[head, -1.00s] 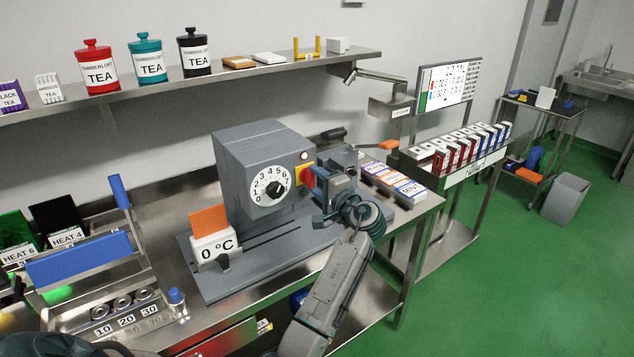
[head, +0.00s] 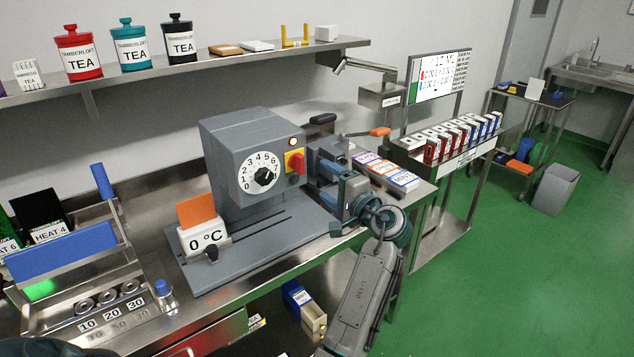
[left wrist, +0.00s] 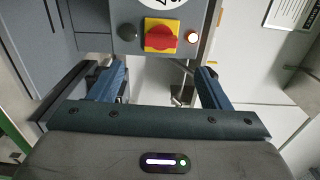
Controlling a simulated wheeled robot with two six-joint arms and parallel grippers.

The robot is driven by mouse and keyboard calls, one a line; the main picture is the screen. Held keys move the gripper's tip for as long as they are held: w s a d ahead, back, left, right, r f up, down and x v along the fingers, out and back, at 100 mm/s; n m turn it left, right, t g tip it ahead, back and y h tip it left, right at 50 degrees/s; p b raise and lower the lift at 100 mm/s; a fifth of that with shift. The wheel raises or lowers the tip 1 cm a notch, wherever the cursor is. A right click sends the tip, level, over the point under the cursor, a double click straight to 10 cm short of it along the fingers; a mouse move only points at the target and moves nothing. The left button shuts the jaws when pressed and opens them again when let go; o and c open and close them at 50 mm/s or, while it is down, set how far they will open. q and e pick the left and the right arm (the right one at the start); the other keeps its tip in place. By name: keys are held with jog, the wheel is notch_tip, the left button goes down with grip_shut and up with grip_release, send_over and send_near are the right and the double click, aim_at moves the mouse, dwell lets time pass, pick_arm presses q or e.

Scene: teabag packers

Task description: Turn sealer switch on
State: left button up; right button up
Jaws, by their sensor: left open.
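The grey sealer (head: 224,160) stands on the bench with a white numbered dial (head: 262,173). To the dial's right is the sealer switch (head: 296,163), a red knob on a yellow plate. In the left wrist view the red knob (left wrist: 161,38) lies across the picture, and the lamp (left wrist: 192,38) beside it glows. My left gripper (head: 318,178) is open and empty, right of the switch and apart from it. Its two blue fingers (left wrist: 158,82) are spread wide in the left wrist view, with the switch beyond them. My right gripper is not in view.
Labelled boxes (head: 393,176) lie on the bench behind my left gripper. A rack (head: 70,252) with a blue bar and weights stands at the left. A shelf (head: 215,62) runs above.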

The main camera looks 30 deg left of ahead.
pick_arm(q)
jog(key=shift+v, duration=1)
